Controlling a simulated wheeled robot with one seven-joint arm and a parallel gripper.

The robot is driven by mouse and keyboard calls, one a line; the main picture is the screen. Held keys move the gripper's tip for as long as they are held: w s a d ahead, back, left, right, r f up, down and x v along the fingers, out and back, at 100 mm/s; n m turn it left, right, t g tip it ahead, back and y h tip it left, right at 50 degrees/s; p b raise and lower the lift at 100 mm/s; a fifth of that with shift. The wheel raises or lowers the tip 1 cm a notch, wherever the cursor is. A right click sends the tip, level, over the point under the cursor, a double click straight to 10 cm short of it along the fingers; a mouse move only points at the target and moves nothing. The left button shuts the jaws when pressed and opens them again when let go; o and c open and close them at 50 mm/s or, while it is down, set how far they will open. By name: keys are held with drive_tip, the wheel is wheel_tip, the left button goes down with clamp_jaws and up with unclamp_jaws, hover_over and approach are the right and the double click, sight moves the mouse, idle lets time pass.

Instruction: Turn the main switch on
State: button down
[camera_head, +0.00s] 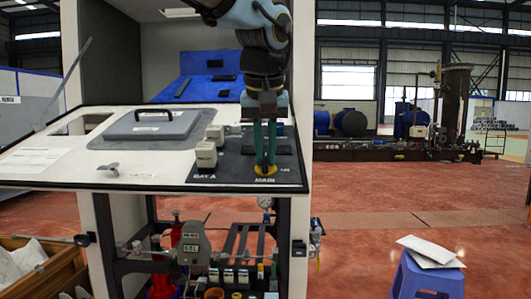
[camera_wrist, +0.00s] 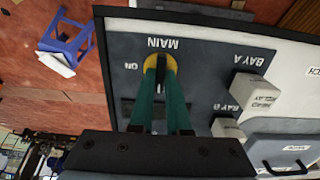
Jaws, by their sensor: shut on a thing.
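The main switch (camera_head: 259,171) has a yellow round base and sits at the front right of the tilted panel, above the printed word MAIN. It also shows in the wrist view (camera_wrist: 177,63), with MAIN upside down above it and ON beside it on the left. My gripper (camera_head: 265,164) points down at it with two teal fingers. In the wrist view the fingers (camera_wrist: 160,66) close around the switch's dark handle, which they mostly hide. I cannot tell which way the handle points.
White relay blocks (camera_head: 207,152) stand on the panel left of the switch. A grey lid with a black handle (camera_head: 152,125) lies farther left. Pipes and a gauge (camera_head: 265,202) are below the panel. A blue stool (camera_head: 428,277) stands on the floor at the right.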

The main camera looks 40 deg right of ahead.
drive_tip(key=shift+r+m, duration=0.1)
drive_tip(key=shift+m, duration=0.2)
drive_tip(key=m+p, duration=0.2)
drive_tip(key=m, duration=0.1)
drive_tip(key=shift+s+m, duration=0.1)
drive_tip(key=shift+m, duration=0.2)
drive_tip(key=m+p, duration=0.2)
drive_tip(key=m, duration=0.2)
drive_tip(key=shift+m, duration=0.3)
drive_tip(key=m+p, duration=0.3)
drive_tip(key=m, duration=0.2)
drive_tip(key=shift+s, duration=0.1)
drive_tip(key=shift+m+p, duration=1.45)
drive_tip(key=shift+m, duration=0.65)
drive_tip(key=c, duration=0.9)
unclamp_jaws()
